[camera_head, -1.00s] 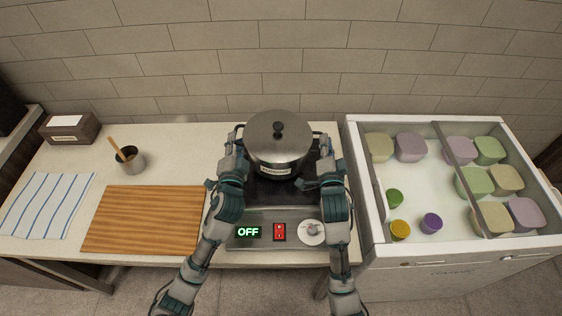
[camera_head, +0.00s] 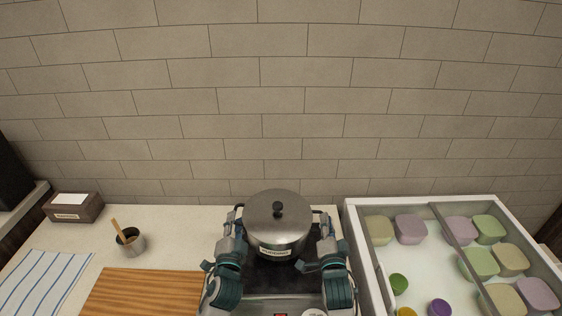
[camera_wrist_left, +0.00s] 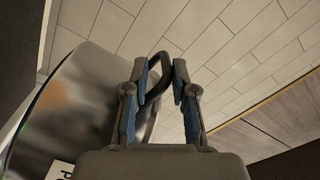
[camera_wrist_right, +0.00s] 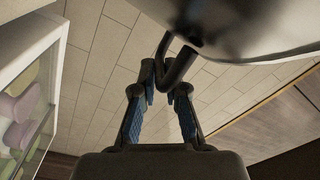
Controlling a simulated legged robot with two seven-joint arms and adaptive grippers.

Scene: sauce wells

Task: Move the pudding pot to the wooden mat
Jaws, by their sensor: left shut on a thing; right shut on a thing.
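The pudding pot (camera_head: 277,222) is a lidded steel pot with a black knob and a label on its front. It is over the dark hob in the head view; I cannot tell whether it touches. My left gripper (camera_head: 236,222) is shut on its left handle, a dark loop in the left wrist view (camera_wrist_left: 160,65). My right gripper (camera_head: 326,222) is shut on its right handle, which shows in the right wrist view (camera_wrist_right: 172,62). The wooden mat (camera_head: 140,294) lies on the counter to the left, its front part cut off by the frame.
A striped cloth (camera_head: 45,283) lies left of the mat. A cup with a wooden utensil (camera_head: 132,245) and a labelled box (camera_head: 73,208) stand behind. A glass-topped freezer (camera_head: 352,240) with several containers is close on the right.

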